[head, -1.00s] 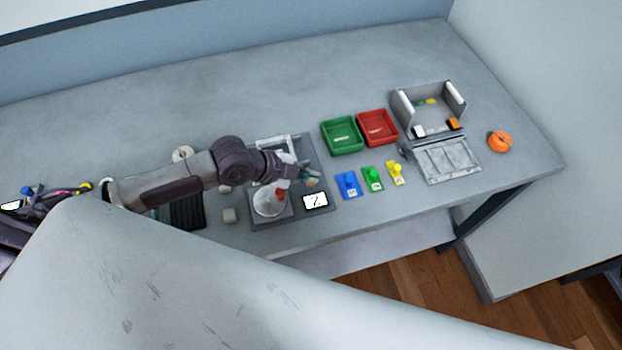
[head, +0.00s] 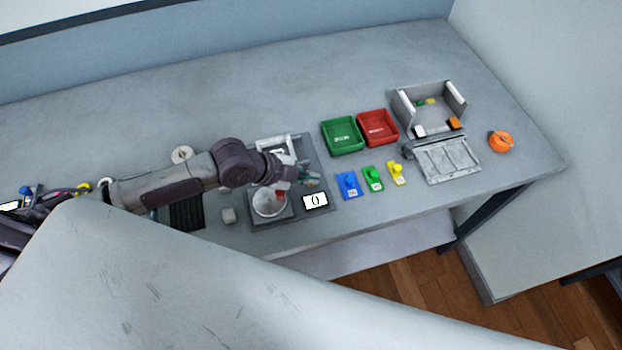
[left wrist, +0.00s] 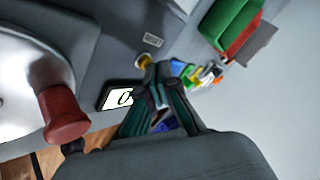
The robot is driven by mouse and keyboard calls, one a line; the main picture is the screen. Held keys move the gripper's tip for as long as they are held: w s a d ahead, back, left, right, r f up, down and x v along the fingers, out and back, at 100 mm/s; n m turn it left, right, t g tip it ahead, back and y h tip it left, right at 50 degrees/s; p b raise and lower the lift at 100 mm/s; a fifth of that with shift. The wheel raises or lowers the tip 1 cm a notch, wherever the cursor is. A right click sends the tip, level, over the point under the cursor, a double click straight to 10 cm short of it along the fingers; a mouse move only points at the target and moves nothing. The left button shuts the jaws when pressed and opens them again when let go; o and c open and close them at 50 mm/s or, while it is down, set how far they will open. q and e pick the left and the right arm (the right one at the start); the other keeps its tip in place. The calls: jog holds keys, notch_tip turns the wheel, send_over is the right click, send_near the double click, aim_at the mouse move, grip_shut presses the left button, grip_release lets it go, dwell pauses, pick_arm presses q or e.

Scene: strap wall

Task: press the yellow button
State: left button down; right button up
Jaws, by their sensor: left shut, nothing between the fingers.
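A small round yellow button (left wrist: 144,62) shows in the left wrist view, on the grey panel near a small printed label. My left gripper (left wrist: 150,88) is shut and empty, its fingertips just below the button in that picture. I cannot tell if they touch it. In the head view the left gripper (head: 308,180) is over the grey device (head: 322,150), and the button cannot be made out there. A display (head: 315,201) on the device reads 0; it also shows in the left wrist view (left wrist: 118,97). My right gripper is not in view.
A round pale dish (head: 268,204) and a red knob (left wrist: 64,116) are close to the gripper. Blue (head: 348,186), green (head: 373,179) and yellow (head: 397,173) labelled pieces stand to the right. Green (head: 342,150) and red (head: 377,142) trays stand behind them.

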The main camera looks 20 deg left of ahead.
pick_arm(q)
jog(key=shift+r, duration=0.1)
jog(key=shift+r+p, duration=0.75)
jog(key=shift+p, duration=0.05)
notch_tip(320, 180, up, 5)
jog(key=p, duration=0.4)
jog(key=shift+p, duration=0.3)
dwell(0.5)
